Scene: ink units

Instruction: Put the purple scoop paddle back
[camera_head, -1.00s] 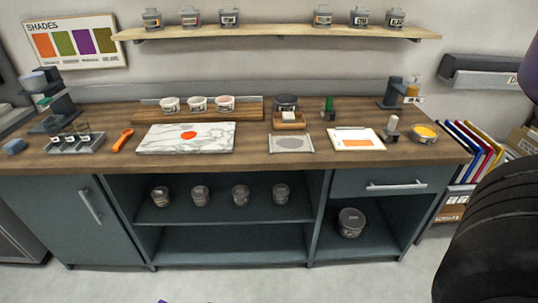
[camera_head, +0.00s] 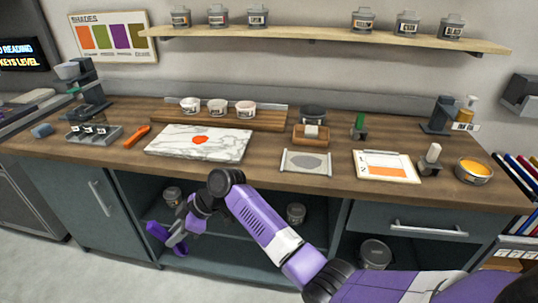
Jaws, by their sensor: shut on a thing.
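My gripper (camera_head: 181,232) is low in front of the left part of the open cabinet under the counter. It is shut on the purple scoop paddle (camera_head: 156,231). The paddle is tilted, its purple part showing to the left of and below the dark fingers. The fingers and wrist hide some of it. My purple and black arm reaches in from the lower right and crosses in front of the shelves.
The cabinet's middle shelf holds jars (camera_head: 172,195) (camera_head: 296,213); my arm hides part of it. A large tub (camera_head: 374,252) stands in the right bay. On the counter lie an orange scoop (camera_head: 137,136), a marble slab (camera_head: 178,145) and a grey mat (camera_head: 306,167).

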